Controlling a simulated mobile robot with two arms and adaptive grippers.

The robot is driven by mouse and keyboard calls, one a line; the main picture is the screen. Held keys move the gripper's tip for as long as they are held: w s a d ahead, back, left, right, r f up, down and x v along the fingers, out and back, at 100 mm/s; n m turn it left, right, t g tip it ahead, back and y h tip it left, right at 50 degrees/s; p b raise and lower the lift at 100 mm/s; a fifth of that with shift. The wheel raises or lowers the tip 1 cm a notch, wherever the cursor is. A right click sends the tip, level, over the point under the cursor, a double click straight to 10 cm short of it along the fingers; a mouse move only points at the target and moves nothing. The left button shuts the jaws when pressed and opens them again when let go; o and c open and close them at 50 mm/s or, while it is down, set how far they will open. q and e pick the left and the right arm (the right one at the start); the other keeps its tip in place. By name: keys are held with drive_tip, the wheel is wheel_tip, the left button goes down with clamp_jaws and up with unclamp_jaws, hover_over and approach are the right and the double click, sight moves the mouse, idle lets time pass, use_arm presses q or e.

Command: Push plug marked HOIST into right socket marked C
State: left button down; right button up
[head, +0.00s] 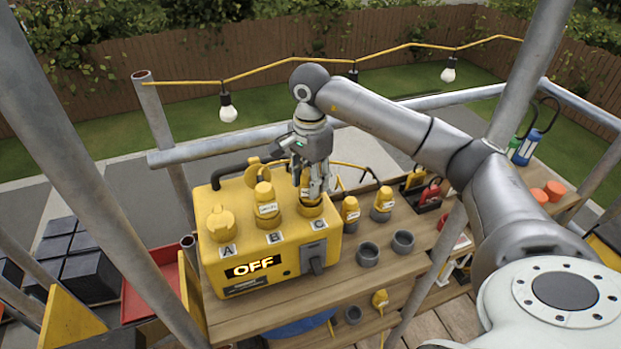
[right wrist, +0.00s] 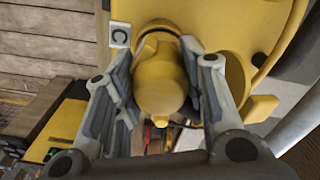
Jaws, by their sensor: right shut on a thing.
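The yellow power box (head: 225,255) stands on the wooden bench with sockets marked A, B and C along its front. My right gripper (head: 313,193) is over socket C (head: 312,208), the rightmost one, and is shut on a yellow plug. In the right wrist view the plug (right wrist: 160,82) sits between the fingers, end-on to the camera, at the socket beside the C label (right wrist: 120,36). Its marking is hidden, so I cannot read HOIST, and I cannot tell how deep it sits. A labelled yellow plug (head: 266,206) is at socket B. My left gripper is not in view.
The box display (head: 253,266) reads OFF, with a grey lever (head: 313,256) beside it. Two more yellow plugs (head: 350,211) (head: 383,201) stand right of the box, near grey cups (head: 367,254) (head: 403,242). A scaffold pole (head: 500,120) rises at right.

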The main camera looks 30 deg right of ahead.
drive_tip(key=shift+f+b, duration=0.5)
drive_tip(key=shift+f, duration=0.15)
drive_tip(key=o, duration=0.9)
drive_tip(key=shift+r, duration=0.1)
drive_tip(key=shift+c, duration=0.2)
drive_tip(key=shift+r, duration=0.1)
drive_tip(key=shift+r+p, duration=3.45)
drive_tip(key=shift+r, duration=1.95)
